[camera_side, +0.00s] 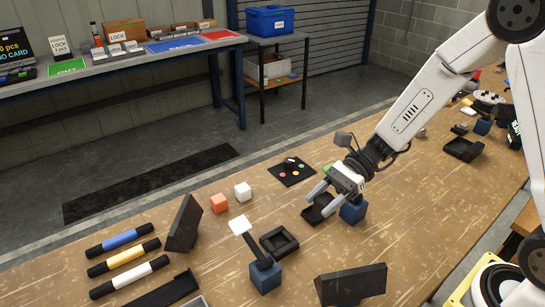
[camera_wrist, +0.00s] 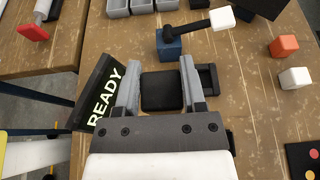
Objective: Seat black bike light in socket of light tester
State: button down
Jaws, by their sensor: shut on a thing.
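My gripper (camera_wrist: 159,82) is shut on a black, square-faced block, which I take to be the black bike light (camera_wrist: 162,92). The fingers flank it on both sides. In the side view my gripper (camera_side: 322,194) is low over the bench, and its fingers partly hide the dark piece. A black square open frame, seemingly the tester's socket (camera_side: 280,242), lies just left of the gripper in the side view. In the wrist view this frame (camera_wrist: 209,80) is partly hidden behind the right finger. A black panel reading READY (camera_wrist: 100,98) stands left of the gripper; its back (camera_side: 350,284) shows in the side view.
A blue block with a white-tipped black lever (camera_side: 264,272) stands beside the frame. Another blue block (camera_side: 353,210) is close to my gripper. Orange (camera_side: 219,203) and white (camera_side: 243,192) cubes, a dark tilted panel (camera_side: 184,222) and a colored-dot pad (camera_side: 292,172) stand around.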

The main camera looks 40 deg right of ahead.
jog(key=s+a, duration=0.1)
jog(key=s, duration=0.5)
jog(key=shift+s+a, duration=0.2)
jog(key=shift+a, duration=0.1)
jog(key=shift+w, duration=0.1)
jog(key=w+a+f, duration=0.1)
jog(key=w+f, duration=0.1)
jog(key=w, duration=0.2)
jog(key=w+a+f, duration=0.1)
jog(key=w+f, duration=0.2)
jog(key=w, duration=0.1)
jog(key=w+a+f, duration=0.2)
jog(key=w+f, duration=0.1)
jog(key=shift+w+f, duration=0.15)
jog(key=shift+w, duration=0.25)
jog(key=shift+w+a+f, duration=0.15)
jog(key=shift+w+f, duration=0.25)
jog(key=shift+f, duration=0.1)
jog(key=shift+w+f, duration=0.1)
jog(key=shift+w+a+f, duration=0.1)
jog(key=shift+w+f, duration=0.05)
jog(key=shift+f, duration=1.55)
